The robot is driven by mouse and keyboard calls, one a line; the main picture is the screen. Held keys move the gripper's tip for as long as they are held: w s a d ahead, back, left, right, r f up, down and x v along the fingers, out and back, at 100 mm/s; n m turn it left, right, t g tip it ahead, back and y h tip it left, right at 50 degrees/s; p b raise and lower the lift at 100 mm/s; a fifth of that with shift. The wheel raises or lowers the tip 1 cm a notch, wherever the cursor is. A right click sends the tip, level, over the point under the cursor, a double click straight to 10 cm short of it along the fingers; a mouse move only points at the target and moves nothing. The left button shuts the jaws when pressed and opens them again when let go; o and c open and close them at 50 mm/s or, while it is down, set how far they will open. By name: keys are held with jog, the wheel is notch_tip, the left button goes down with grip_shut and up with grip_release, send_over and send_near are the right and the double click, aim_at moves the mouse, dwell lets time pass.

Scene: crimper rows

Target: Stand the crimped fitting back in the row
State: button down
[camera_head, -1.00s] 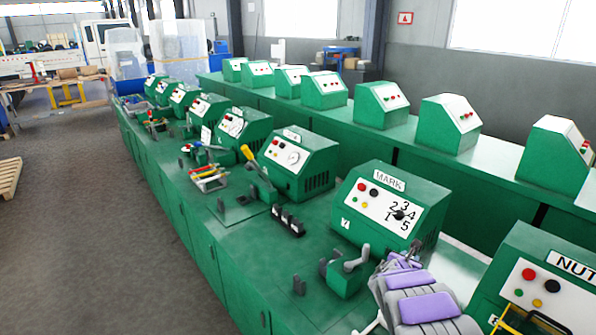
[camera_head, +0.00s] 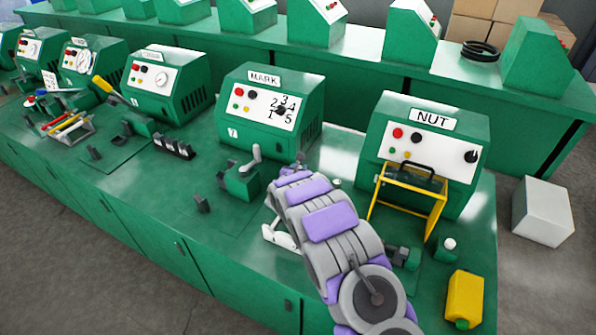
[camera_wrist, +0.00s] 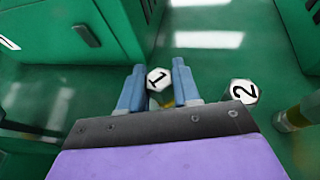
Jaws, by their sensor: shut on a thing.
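My gripper (camera_wrist: 156,82) shows in the wrist view with two blue fingers shut on a fitting with a white hexagonal end marked 1 (camera_wrist: 158,79). A bit of brass colour shows below that end. A second fitting, marked 2 (camera_wrist: 244,91), stands just right of the fingers, apart from the held one. Part of another brass-coloured piece (camera_wrist: 296,116) shows at the right edge. In the head view my gripper (camera_head: 299,160) is at the far end of my arm, in front of the MARK machine (camera_head: 268,108); its fingers are too small to read there.
The NUT machine (camera_head: 422,150) with a yellow guard frame (camera_head: 408,187) stands right of my arm. A lever fixture (camera_head: 243,180) and a black block rack (camera_head: 174,147) lie left.

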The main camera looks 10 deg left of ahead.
jog(key=shift+a, duration=0.15)
jog(key=c, duration=1.3)
grip_release()
jog(key=shift+f, duration=0.1)
jog(key=o, duration=0.5)
jog(key=shift+r, duration=0.2)
jog(key=d+p+v, duration=0.1)
jog(key=p+v, duration=0.1)
jog(key=v, duration=1)
jog(key=shift+a, duration=0.45)
